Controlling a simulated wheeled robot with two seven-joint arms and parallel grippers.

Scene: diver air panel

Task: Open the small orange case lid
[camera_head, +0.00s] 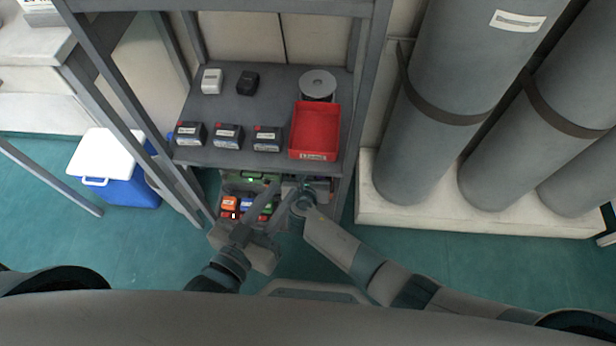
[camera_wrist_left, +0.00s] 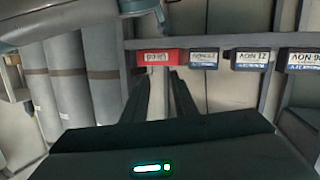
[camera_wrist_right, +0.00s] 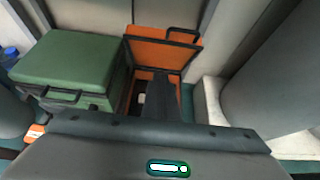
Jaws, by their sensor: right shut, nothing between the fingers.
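The small orange case (camera_wrist_right: 133,97) shows in the right wrist view with its orange lid (camera_wrist_right: 160,54) raised and tilted back, a dark frame and handle along its edge. The case is open, with a dark interior partly visible. My right gripper (camera_wrist_right: 168,92) is shut and empty, its fingers in front of the opening and hiding part of it; I cannot tell whether they touch the lid. In the head view my right arm hides the case. My left gripper (camera_head: 273,198) is open and empty in front of the lower shelf; its parted fingers show in the left wrist view (camera_wrist_left: 170,78).
A green case (camera_wrist_right: 70,62) stands closed left of the orange one. Above, a shelf (camera_head: 240,100) holds a red bin (camera_head: 316,132) and several dark boxes (camera_head: 228,136). Grey cylinders (camera_head: 425,120) stand at right. A blue cooler (camera_head: 120,188) is on the floor at left.

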